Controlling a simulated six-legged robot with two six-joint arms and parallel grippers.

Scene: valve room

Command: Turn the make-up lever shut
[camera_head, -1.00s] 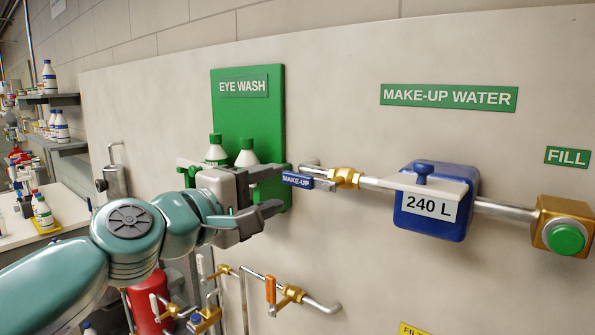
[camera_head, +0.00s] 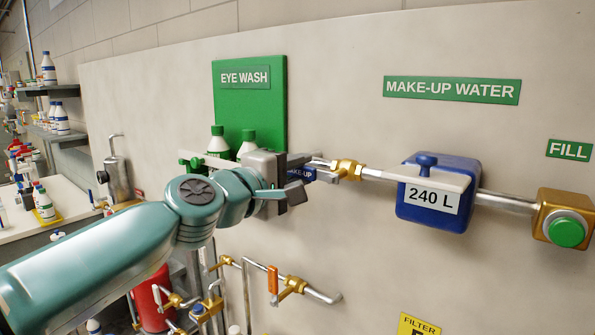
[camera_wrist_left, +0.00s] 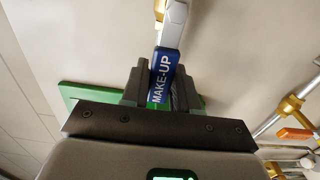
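The make-up lever, with a blue MAKE-UP label (camera_head: 300,174), points left from its brass valve (camera_head: 348,169), roughly in line with the pipe. My left gripper (camera_head: 296,178) is at the lever's outer end, one finger above and one below, and hides part of the label. In the left wrist view, the blue label (camera_wrist_left: 161,78) lies between the two dark fingers (camera_wrist_left: 161,84), which appear close against both its sides. The silver stem (camera_wrist_left: 174,24) runs on beyond the fingers. My right gripper is not in view.
A blue 240 L box (camera_head: 437,193) and a green FILL button (camera_head: 566,232) sit along the pipe to the right. A green eye wash board (camera_head: 250,105) with bottles stands behind my gripper. Orange-handled valve piping (camera_head: 290,285) runs below.

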